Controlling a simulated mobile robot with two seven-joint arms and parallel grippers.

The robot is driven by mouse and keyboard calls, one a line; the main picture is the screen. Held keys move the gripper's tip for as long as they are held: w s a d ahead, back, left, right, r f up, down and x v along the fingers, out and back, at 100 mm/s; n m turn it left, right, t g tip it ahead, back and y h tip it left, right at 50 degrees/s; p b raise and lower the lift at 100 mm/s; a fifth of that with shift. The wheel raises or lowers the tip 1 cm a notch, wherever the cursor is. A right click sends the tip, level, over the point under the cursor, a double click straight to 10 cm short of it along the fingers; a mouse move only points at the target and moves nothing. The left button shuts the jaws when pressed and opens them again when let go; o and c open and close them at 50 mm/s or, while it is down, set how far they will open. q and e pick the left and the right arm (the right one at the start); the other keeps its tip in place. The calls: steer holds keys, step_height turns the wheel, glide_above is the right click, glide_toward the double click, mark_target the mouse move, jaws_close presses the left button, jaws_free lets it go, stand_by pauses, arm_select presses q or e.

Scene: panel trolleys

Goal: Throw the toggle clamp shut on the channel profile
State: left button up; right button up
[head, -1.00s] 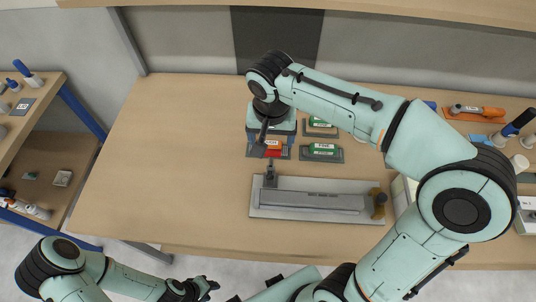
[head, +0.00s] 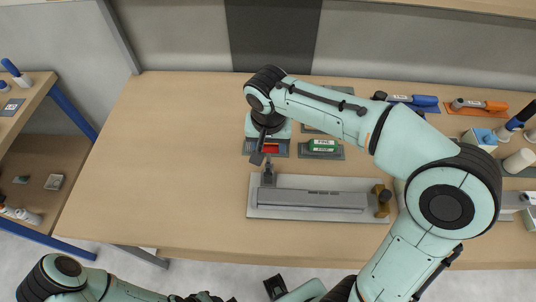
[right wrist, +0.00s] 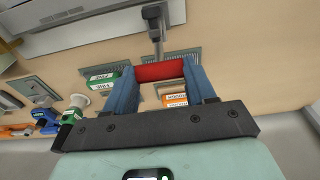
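The toggle clamp (head: 268,178) stands at the left end of a grey fixture plate (head: 300,216), beside the channel profile (head: 315,201). Its lever points back, away from the profile, and ends in a red grip (head: 271,149). In the right wrist view the red grip (right wrist: 160,71) spans between the blue fingers of my right gripper (right wrist: 162,78), which looks shut on it. In the head view my right gripper (head: 268,145) is largely hidden by its own wrist. My left gripper (head: 205,297) is at the bottom edge, cut off, away from the fixture.
A brown-yellow piece (head: 381,197) stands at the plate's right end. A green box (head: 322,146) lies behind the fixture; an orange-white box (right wrist: 174,99) shows below the grip. Tools, including an orange-handled one (head: 490,106), lie at the right. The bench's left side is clear.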

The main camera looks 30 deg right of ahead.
steer(key=shift+w+d, duration=0.1)
steer(key=shift+w, duration=0.05)
steer(key=shift+w+d, duration=0.25)
steer(key=shift+w, duration=0.15)
steer(key=shift+w+d+f+p, duration=0.1)
steer(key=shift+w+d+p, duration=0.05)
steer(key=shift+w+p, duration=0.15)
